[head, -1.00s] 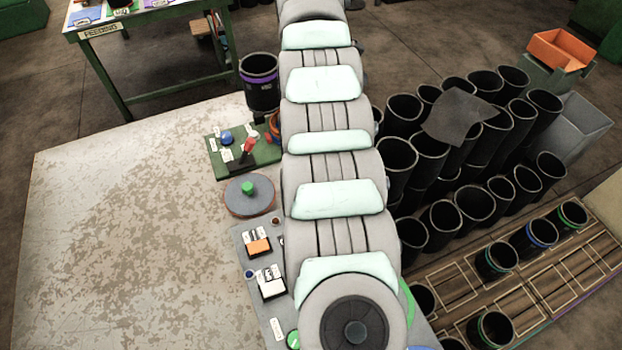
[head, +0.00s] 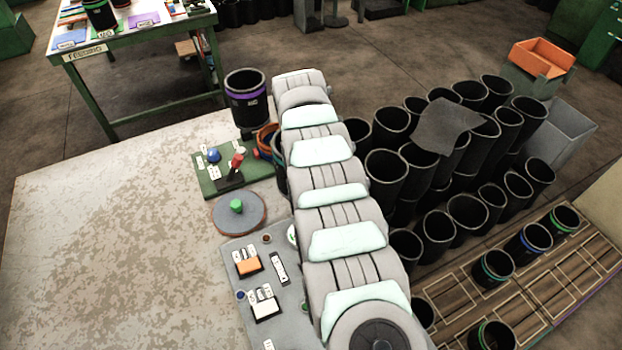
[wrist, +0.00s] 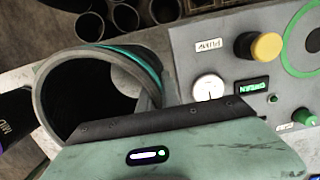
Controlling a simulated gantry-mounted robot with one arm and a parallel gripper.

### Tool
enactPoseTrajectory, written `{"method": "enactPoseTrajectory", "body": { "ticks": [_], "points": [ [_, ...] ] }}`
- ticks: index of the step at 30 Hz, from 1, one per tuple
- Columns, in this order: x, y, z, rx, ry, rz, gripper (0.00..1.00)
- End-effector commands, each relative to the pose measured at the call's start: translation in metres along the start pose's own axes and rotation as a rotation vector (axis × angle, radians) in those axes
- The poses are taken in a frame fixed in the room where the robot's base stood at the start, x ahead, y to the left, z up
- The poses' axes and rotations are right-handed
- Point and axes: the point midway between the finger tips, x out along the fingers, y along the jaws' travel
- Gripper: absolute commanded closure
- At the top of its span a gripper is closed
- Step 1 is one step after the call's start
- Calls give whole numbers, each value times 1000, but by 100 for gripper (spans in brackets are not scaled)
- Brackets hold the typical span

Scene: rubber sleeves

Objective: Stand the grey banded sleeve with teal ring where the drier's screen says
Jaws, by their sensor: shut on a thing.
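In the wrist view my gripper (wrist: 165,120) is shut on the wall of a grey sleeve with a teal ring (wrist: 150,68). Its dark open mouth faces the camera. In the head view my arm hides the gripper and most of what it holds. A grey control panel (wrist: 205,70) shows beside the sleeve, with a small dark screen (wrist: 252,86) bearing green text that seems to read GREEN upside down. The wooden board with pale outlined places (head: 575,275) lies at the right. Sleeves with green or teal rings (head: 493,267) and a blue-ringed sleeve (head: 530,240) stand on it.
Many plain black sleeves (head: 385,170) crowd right of my arm, with a grey sheet (head: 443,125) on top. A purple-banded sleeve (head: 246,95) stands behind the green button board (head: 215,175). A round turntable (head: 240,213) is near. The worn pale tabletop (head: 110,230) is clear at left.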

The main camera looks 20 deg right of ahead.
Motion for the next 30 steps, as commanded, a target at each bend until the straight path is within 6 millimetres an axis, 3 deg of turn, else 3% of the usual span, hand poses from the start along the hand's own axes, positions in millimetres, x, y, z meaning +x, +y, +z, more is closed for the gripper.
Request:
{"method": "enactPoseTrajectory", "body": {
  "ticks": [10,22,23,30],
  "points": [
    [36,1,-5,0,0,2,100],
    [40,1,-5,0,-1,2,100],
    [40,0,-5,0,-1,2,91],
    [40,0,-5,0,-1,1,72]
  ]
}}
